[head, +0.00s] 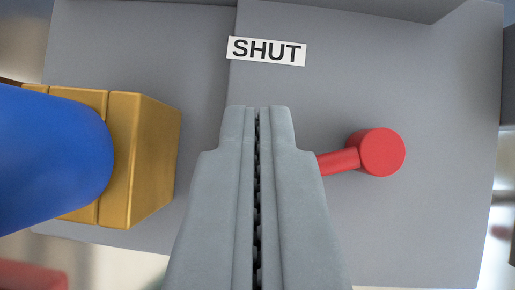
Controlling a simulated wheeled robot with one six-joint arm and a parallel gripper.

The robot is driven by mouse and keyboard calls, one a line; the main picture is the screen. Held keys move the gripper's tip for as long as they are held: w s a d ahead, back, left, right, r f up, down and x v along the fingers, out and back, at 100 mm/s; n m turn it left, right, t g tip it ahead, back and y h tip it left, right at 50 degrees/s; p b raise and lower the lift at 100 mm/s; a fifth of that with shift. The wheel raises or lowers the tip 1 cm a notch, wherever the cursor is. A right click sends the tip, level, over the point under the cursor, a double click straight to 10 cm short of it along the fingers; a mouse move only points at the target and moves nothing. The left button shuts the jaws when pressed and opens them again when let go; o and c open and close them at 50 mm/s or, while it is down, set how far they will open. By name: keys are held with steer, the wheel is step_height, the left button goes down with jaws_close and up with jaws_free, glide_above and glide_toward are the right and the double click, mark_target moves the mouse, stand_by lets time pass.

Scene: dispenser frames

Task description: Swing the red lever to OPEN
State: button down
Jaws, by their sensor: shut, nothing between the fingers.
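The red lever shows on a grey panel right of my gripper. Its round red end (381,152) is at the right, and a short red arm (338,161) runs left from it until my gripper hides the rest. My gripper (258,108) is shut with nothing between its fingers, in the middle of the view. Its right finger overlaps the lever's arm in the picture; I cannot tell whether they touch. A white label reading SHUT (266,51) is on the panel above the fingertips. No OPEN label shows.
The grey panel (430,225) fills most of the view, with bare surface below and right of the lever. At the left, a yellow block-like part (152,160) and a large blue rounded part (45,155) stand close to my gripper. A blurred red thing (30,275) lies at bottom left.

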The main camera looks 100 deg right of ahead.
steer(key=d+n+g, duration=0.1)
steer(key=n, duration=0.1)
steer(key=d+n+g, duration=0.1)
steer(key=n+g, duration=0.1)
steer(key=shift+d+y, duration=0.2)
steer(key=shift+y, duration=0.1)
steer(key=d+n+g, duration=0.1)
steer(key=n, duration=0.1)
steer(key=d+n+g, duration=0.1)
steer(key=n, duration=0.1)
steer(key=shift+w, duration=0.2)
steer(key=shift+w+d+g, duration=0.3)
steer(key=shift+d, duration=0.4)
steer(key=shift+s+d, duration=0.4)
steer(key=shift+d, duration=0.2)
steer(key=shift+r, duration=0.1)
